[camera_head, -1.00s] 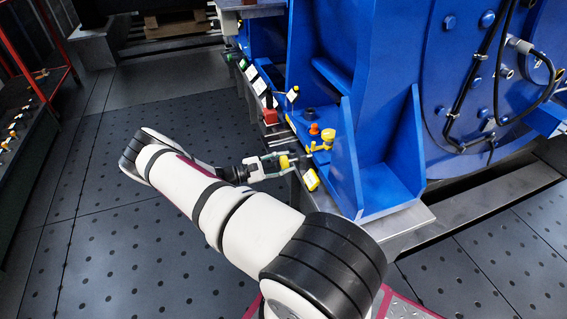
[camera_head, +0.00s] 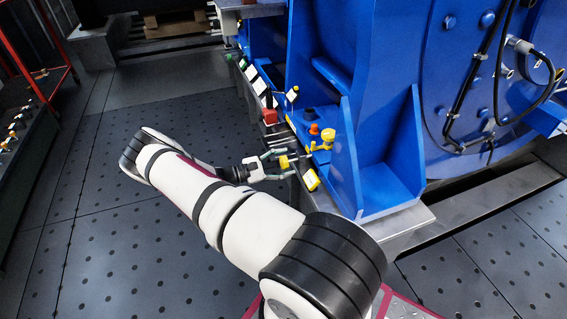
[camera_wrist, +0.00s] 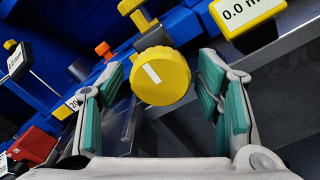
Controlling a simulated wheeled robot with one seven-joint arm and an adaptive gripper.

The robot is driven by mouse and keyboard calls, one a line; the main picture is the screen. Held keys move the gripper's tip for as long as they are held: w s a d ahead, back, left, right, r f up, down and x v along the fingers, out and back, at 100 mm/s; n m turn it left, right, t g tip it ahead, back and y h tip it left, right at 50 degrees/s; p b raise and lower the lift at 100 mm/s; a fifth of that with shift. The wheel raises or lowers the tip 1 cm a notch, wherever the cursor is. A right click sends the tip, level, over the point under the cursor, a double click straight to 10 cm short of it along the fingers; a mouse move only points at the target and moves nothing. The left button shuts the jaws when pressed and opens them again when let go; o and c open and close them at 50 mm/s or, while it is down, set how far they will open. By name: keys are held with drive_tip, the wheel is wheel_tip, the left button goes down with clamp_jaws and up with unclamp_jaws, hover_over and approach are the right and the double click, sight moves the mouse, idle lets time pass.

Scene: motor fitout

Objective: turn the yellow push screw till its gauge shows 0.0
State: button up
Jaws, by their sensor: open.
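The yellow push screw's round knob (camera_head: 284,162) sticks out from the blue motor's foot; it fills the middle of the wrist view (camera_wrist: 161,82), with a white tilted mark on its face. My gripper (camera_wrist: 160,70) is open, its green-padded fingers on either side of the knob with a gap at each side. My gripper also shows in the head view (camera_head: 281,164). A yellow gauge (camera_wrist: 248,15) beside the knob reads "0.0 m", the rest of its text cut off. The gauge also shows in the head view (camera_head: 311,180).
An orange knob (camera_wrist: 103,49) and a yellow knob on a post (camera_head: 327,137) stand on the blue motor base (camera_head: 375,190). A red box (camera_wrist: 34,145) and other gauges sit farther along the steel rail. Open floor lies left of my arm.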

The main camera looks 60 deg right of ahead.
drive_tip(key=v, duration=1.2)
idle(1.7)
